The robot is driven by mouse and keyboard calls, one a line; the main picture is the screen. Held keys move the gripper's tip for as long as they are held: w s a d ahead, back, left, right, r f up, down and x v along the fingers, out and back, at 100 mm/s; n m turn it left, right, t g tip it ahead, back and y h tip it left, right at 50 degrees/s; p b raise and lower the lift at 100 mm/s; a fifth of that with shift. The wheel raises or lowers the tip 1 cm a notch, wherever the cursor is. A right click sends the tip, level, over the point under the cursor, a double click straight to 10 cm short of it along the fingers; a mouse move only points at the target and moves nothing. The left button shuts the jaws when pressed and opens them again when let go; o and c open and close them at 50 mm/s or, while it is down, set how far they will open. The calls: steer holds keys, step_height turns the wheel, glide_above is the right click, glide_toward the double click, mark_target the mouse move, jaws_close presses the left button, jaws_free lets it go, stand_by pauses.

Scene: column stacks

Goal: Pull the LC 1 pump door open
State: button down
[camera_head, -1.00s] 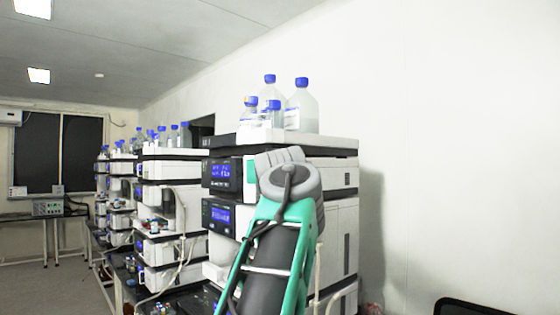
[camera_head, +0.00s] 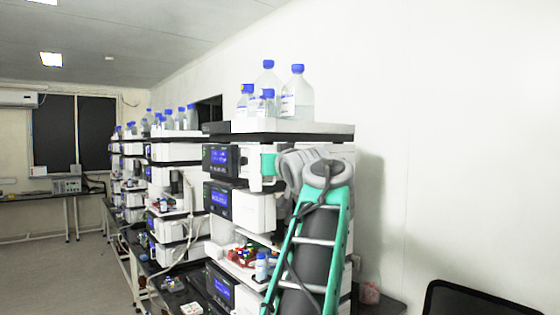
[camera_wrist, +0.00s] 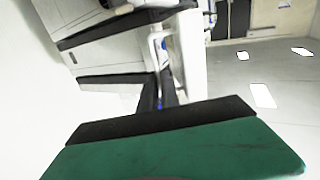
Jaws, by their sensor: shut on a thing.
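The nearest instrument column (camera_head: 283,139) stands against the right wall, with blue displays on its upper modules. The upper module's white front (camera_head: 222,161), beside its dark display panel, is partly covered by my arm. My gripper (camera_head: 268,165) is at this upper module, its teal finger against a white door part (camera_head: 254,171). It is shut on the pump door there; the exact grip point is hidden. The wrist view shows a green finger with a black pad (camera_wrist: 165,122) close up, and a white upright panel (camera_wrist: 191,55) beyond it. Labels are too small to read.
Blue-capped bottles (camera_head: 297,92) stand in a tray on top of the column. Below are a second display module (camera_head: 218,198) and a shelf with small vials (camera_head: 243,255). More columns (camera_head: 170,180) recede left. A dark chair back (camera_head: 480,298) is at lower right. Open floor lies left.

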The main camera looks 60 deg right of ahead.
steer(key=shift+a+r, duration=0.2)
steer(key=shift+r, duration=0.3)
steer(key=c, duration=1.6)
jaws_free()
steer(key=shift+w+d+f, duration=0.1)
steer(key=shift+d+f, duration=0.05)
steer(key=b+v, duration=0.1)
steer(key=v, duration=0.3)
steer(key=b+v, duration=0.1)
steer(key=v, duration=0.2)
steer(key=shift+s+a+f+b, duration=0.2)
steer(key=shift+s+a+b, duration=0.05)
steer(key=shift+a+b, duration=0.1)
steer(key=shift+d+f, duration=0.1)
